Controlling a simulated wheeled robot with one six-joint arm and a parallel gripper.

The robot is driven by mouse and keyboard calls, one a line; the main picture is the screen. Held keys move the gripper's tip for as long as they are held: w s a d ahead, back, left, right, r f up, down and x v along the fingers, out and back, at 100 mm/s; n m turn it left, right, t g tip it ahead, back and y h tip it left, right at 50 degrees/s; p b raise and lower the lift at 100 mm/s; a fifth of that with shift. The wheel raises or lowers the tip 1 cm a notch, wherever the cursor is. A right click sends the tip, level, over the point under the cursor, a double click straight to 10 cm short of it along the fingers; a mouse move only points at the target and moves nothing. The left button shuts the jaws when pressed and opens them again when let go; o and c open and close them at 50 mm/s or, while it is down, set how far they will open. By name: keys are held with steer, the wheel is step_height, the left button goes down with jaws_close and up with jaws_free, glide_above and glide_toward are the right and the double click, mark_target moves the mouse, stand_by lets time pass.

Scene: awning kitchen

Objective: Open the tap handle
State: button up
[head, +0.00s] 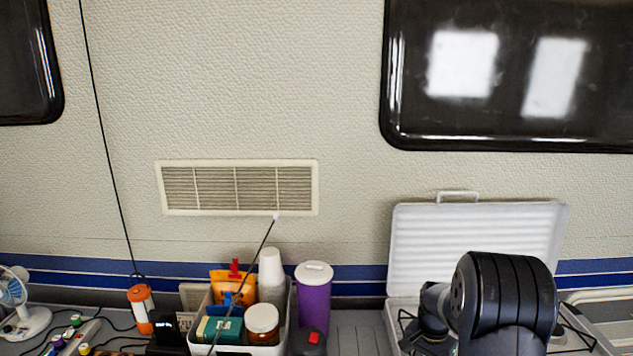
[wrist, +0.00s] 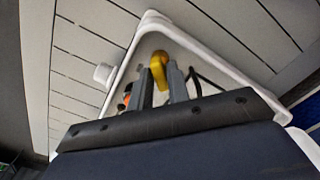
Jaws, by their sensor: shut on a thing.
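In the wrist view my gripper (wrist: 160,74) has its two grey fingers on either side of a yellow curved piece (wrist: 158,64), which looks like the tap handle. The fingers are shut on it. A bit of orange (wrist: 127,99) shows just left of the fingers, and a black cable or hose runs on the right. In the head view my dark arm is at the lower right; my gripper and the tap are not visible there.
A white-rimmed frame (wrist: 222,77) surrounds the yellow piece, with grey slats beyond. In the head view an open white case (head: 480,240) stands behind my arm. A filled caddy (head: 280,340), purple canister (head: 314,300) and orange lantern (head: 140,308) stand left.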

steer(key=n, duration=0.4)
steer(key=shift+b, duration=0.4)
steer(key=shift+n, duration=2.3)
steer(key=o, duration=1.2)
steer(key=shift+r, duration=0.1)
steer(key=shift+r+p, duration=2.1)
steer(key=shift+r, duration=1.35)
